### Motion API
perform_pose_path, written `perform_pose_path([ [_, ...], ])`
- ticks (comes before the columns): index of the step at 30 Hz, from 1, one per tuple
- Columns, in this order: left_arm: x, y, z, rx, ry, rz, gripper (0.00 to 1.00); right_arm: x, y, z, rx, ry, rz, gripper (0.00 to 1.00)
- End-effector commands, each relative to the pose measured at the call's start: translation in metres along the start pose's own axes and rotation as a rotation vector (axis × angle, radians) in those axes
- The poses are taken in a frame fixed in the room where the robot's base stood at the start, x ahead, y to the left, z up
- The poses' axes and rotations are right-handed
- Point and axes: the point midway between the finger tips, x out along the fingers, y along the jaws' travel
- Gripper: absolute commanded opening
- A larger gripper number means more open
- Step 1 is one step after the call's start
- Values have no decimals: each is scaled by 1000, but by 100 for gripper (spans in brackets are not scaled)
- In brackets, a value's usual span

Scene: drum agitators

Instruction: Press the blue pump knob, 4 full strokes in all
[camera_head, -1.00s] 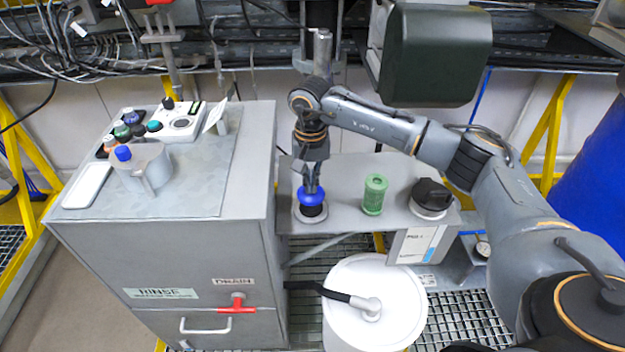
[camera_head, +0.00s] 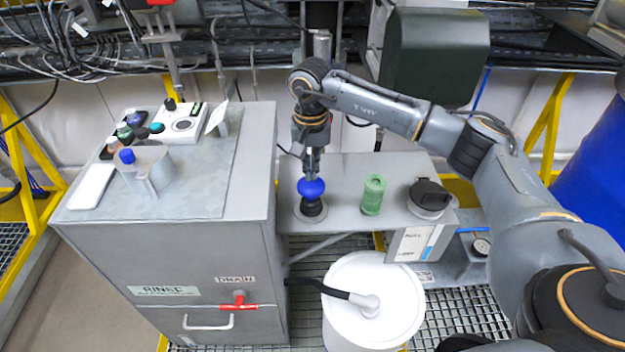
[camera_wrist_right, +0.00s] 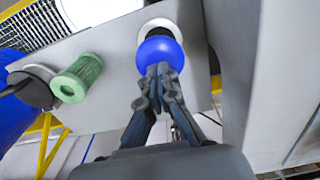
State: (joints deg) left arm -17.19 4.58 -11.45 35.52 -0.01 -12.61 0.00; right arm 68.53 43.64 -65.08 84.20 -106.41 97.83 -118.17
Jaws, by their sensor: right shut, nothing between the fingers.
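The blue pump knob (camera_head: 311,188) sits on a black stem and collar on the grey shelf beside the cabinet. It also shows in the right wrist view (camera_wrist_right: 161,54). My right gripper (camera_head: 312,172) points down directly over the knob, with its fingers shut and empty. In the right wrist view the fingertips (camera_wrist_right: 158,72) are at the knob's top and overlap its edge; whether they touch it I cannot tell. A stretch of dark stem shows below the knob. My left gripper is not in view.
A green ribbed cylinder (camera_head: 373,195) and a black-capped round part (camera_head: 430,197) stand on the shelf right of the knob. A white lidded drum (camera_head: 345,325) is below. The grey cabinet (camera_head: 180,262) stands close on the left, with a jug (camera_head: 150,168) and small bottles on top.

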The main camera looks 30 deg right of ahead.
Motion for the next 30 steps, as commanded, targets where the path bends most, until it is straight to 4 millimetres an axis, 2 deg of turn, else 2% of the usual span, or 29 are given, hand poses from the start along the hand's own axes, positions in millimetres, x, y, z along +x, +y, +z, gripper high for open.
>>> perform_pose_path([
  [11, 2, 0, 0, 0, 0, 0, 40, 2, 0, 0, 1, 0, 0, 0],
  [30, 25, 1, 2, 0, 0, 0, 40, 32, 0, 0, 0, 0, 0, 0],
])
